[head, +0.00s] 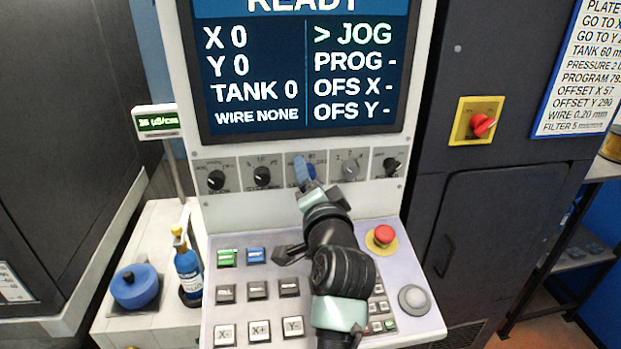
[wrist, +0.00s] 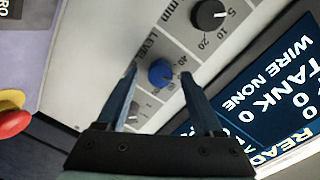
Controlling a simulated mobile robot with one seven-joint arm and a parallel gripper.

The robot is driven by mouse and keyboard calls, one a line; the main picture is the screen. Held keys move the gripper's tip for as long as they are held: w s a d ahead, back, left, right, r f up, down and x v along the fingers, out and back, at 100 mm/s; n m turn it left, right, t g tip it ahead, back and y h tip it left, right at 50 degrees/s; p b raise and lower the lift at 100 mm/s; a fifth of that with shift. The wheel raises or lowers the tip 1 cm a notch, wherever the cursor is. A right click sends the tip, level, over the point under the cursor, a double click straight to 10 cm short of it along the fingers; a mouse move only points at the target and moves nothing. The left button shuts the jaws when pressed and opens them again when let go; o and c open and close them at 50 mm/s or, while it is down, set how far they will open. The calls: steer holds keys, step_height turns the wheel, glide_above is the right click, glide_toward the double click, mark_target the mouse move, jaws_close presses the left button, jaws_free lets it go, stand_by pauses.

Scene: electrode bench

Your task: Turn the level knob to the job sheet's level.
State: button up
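The level knob (wrist: 160,72) is blue and sits under the printed word LEVEL in the wrist view, with scale numbers around it, 40 being readable. My gripper (wrist: 159,72) is open, one finger on each side of the knob, with gaps showing. In the head view my gripper (head: 303,172) is at the middle of the knob row and mostly hides the blue knob. The job sheet (head: 585,75) at the upper right is partly cut off; its tank line reads 60. The screen (head: 305,70) reads TANK 0. The knob's exact pointer setting is too small to tell.
Black knobs (head: 262,176) stand left of the blue one, and a grey knob (head: 350,169) and a black switch stand right. A red emergency button (head: 383,235) and several keys lie on the panel below my arm. A red rotary switch (head: 481,124) is on the cabinet.

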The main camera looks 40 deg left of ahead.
steer(key=f+b+v, duration=0.1)
steer(key=b+v, duration=0.1)
steer(key=v, duration=1.1)
steer(key=shift+r+b, duration=0.4)
steer(key=shift+r, duration=0.1)
